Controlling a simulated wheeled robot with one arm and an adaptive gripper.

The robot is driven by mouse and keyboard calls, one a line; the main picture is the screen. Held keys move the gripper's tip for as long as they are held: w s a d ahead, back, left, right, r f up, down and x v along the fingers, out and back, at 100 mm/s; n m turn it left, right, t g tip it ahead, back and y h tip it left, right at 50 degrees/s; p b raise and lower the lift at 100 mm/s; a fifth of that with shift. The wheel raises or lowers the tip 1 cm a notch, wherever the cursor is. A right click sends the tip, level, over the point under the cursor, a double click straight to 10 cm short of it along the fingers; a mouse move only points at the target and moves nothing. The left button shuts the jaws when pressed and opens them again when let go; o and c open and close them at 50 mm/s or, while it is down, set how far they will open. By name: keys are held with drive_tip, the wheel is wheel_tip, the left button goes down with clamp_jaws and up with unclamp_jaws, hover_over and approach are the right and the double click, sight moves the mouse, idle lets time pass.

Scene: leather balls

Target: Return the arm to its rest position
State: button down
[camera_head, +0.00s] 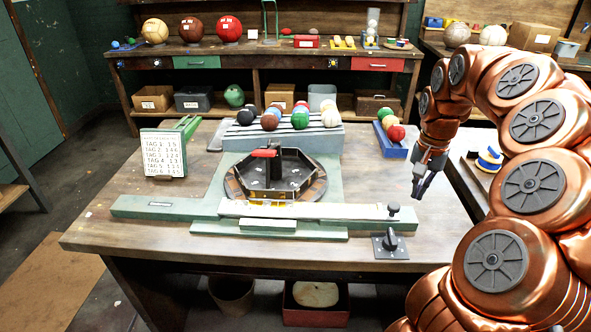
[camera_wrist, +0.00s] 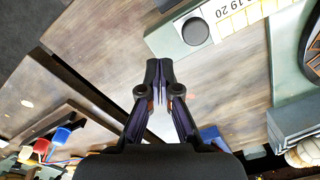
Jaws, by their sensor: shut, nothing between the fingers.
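On the bench stands a green fixture with a dark hexagonal tray (camera_head: 275,190) that has a red-tipped handle (camera_head: 264,153). The gripper is to the right of this fixture and apart from it.
A grey stepped rack (camera_head: 283,138) holds several balls behind the fixture. A blue tray (camera_head: 391,142) with balls is at the back right. A black knob plate (camera_head: 390,244) sits near the front edge. A tag board (camera_head: 163,153) stands at left. The front left bench is clear.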

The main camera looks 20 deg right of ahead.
drive_tip(key=shift+a, duration=0.1)
drive_tip(key=s+a+r+n+p, duration=0.1)
drive_tip(key=s+a+r+n, duration=0.15)
drive_tip(key=a, duration=0.55)
drive_tip(key=s+a+r+n+p, duration=0.1)
drive_tip(key=s+a+r+n, duration=0.2)
drive_tip(key=a, duration=0.5)
drive_tip(key=s+a+f+n+g+p, duration=0.1)
drive_tip(key=s+a, duration=0.4)
drive_tip(key=s, duration=0.5)
drive_tip(key=s+a+f+n+p, duration=0.1)
drive_tip(key=s+a+f+n, duration=0.2)
drive_tip(key=s, duration=0.7)
drive_tip(key=shift+a+f+g+p, duration=0.35)
drive_tip(key=shift+a+f, duration=0.2)
drive_tip(key=shift+a, duration=0.6)
drive_tip(key=shift+s, duration=0.2)
